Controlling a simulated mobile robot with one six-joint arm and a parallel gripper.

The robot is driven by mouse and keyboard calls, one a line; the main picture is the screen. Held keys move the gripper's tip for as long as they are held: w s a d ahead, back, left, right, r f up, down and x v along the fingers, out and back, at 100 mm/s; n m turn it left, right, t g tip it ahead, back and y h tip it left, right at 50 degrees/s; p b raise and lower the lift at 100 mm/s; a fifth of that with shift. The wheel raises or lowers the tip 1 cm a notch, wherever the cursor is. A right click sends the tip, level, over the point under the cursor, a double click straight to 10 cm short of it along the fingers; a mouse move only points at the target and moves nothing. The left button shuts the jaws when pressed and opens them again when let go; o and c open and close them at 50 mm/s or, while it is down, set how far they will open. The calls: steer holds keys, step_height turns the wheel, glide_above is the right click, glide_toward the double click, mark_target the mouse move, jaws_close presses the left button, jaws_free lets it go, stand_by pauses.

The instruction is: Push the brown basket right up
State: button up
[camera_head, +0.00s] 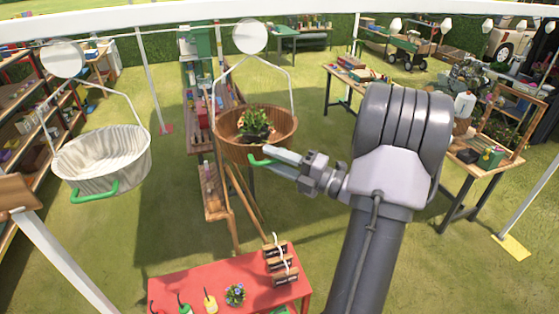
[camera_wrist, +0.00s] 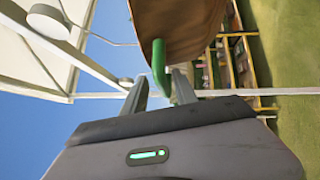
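The brown basket (camera_head: 284,136) hangs by a cord from a round white disc and holds a leafy plant (camera_head: 256,126). A green handle (camera_head: 262,162) sticks out low on its near side. My gripper (camera_head: 267,152) reaches in from the right, close to that handle. In the wrist view, my gripper (camera_wrist: 160,82) is open, with its two fingers apart. The green handle (camera_wrist: 159,62) shows between the fingertips; I cannot tell whether they touch it.
A pale basket (camera_head: 110,160) with a green handle hangs at the left. A red table (camera_head: 205,270) with tools, flowers and a wooden crate stands below. Wooden benches stand behind the brown basket. A white frame post (camera_head: 70,262) crosses the lower left. Grass is open at centre right.

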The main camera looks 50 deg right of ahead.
steer(key=b+v, duration=0.5)
steer(key=v, duration=1.2)
steer(key=shift+s, duration=0.2)
